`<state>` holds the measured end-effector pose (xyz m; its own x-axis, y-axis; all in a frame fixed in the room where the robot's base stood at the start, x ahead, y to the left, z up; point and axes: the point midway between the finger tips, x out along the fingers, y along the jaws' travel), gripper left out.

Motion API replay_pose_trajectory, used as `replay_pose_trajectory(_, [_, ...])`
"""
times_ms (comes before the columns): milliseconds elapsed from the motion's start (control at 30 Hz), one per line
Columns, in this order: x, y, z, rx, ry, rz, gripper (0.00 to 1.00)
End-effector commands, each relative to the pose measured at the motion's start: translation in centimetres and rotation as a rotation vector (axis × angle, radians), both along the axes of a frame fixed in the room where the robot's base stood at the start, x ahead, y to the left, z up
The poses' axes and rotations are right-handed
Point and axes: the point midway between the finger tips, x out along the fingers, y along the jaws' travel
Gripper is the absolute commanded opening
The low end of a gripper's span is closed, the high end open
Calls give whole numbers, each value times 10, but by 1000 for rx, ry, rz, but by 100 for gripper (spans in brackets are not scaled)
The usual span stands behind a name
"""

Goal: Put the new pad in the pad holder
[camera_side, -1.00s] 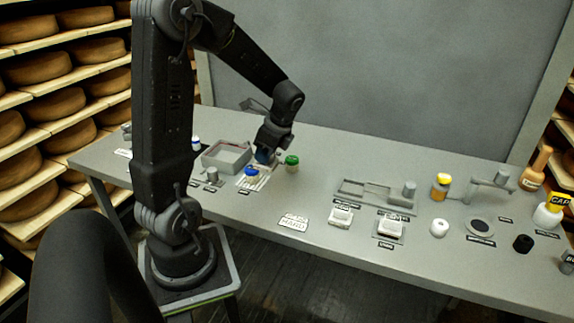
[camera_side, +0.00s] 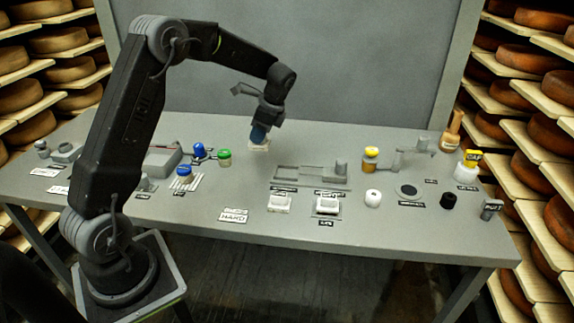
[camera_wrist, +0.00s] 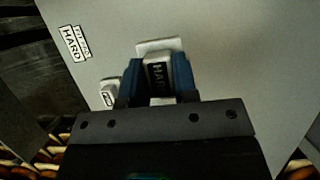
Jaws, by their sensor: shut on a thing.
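My gripper (camera_side: 259,137) has blue fingers shut on a white pad (camera_side: 259,146), above the back middle of the table. Two white block-like items stand near the front: one (camera_side: 279,203) on the table and one (camera_side: 326,207) on a grey plate (camera_side: 341,214). Their small labels are not readable, and I cannot tell which thing is the pad holder.
A grey slotted frame (camera_side: 283,175) with a cylinder (camera_side: 341,170) lies at mid-table. A yellow-topped jar (camera_side: 371,157), a white ring (camera_side: 373,198) and a black cylinder (camera_side: 447,200) stand to the right. Blue-topped (camera_side: 183,175) and green-topped (camera_side: 224,158) items stand left.

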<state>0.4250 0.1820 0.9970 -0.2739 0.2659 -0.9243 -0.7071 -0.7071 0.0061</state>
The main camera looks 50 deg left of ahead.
Motion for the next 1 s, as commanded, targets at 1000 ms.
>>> replay_pose_trajectory(1000, [56,-55,-88,1,-2,0,0])
